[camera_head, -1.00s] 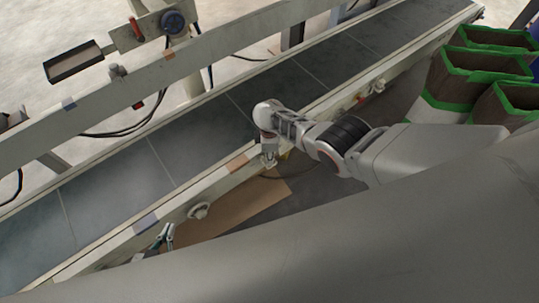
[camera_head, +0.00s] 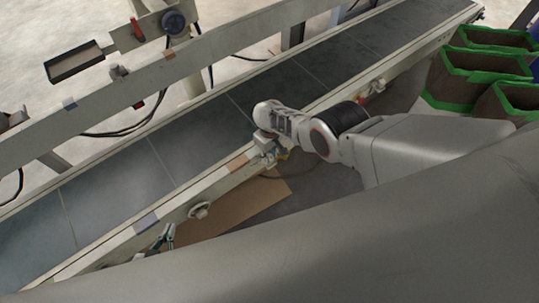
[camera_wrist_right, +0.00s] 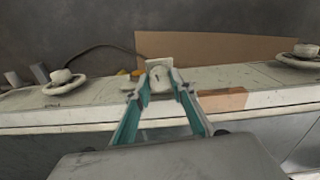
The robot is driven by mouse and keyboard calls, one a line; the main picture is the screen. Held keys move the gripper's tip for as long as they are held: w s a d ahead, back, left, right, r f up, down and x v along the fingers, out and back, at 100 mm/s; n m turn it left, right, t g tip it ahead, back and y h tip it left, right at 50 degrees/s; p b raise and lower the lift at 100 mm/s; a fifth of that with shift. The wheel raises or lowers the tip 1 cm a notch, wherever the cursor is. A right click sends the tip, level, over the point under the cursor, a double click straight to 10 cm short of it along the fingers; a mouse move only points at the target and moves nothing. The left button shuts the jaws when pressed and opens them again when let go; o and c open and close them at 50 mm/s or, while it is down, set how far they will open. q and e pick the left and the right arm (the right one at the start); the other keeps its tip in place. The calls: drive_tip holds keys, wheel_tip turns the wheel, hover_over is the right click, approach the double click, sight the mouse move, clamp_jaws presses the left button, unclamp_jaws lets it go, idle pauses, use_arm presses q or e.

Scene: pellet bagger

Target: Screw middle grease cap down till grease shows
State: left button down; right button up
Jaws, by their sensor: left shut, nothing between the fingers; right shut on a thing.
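The middle grease cap (camera_wrist_right: 160,78) is a small pale knob on the near rail of the conveyor, partly hidden by my fingers. My right gripper (camera_wrist_right: 161,86) is shut on it, with one teal finger on each side. In the head view my right gripper (camera_head: 267,153) reaches down to the rail, and its wrist hides most of the cap. I cannot make out grease at the cap. My left gripper (camera_head: 164,237) is shut and empty at the lower left, beside the near rail and apart from the caps.
Similar round fittings sit on the rail at left (camera_head: 198,211) and right (camera_head: 378,86). A cardboard sheet (camera_head: 236,208) lies on the floor below. Green-rimmed brown bags (camera_head: 470,75) stand at the right. The conveyor belt (camera_head: 115,188) is bare. A small yellow item (camera_wrist_right: 137,73) is beside the cap.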

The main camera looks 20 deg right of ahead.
drive_tip(key=shift+s+m, duration=0.1)
drive_tip(key=shift+m, duration=0.6)
drive_tip(key=o, duration=1)
drive_tip(key=shift+o, duration=0.7)
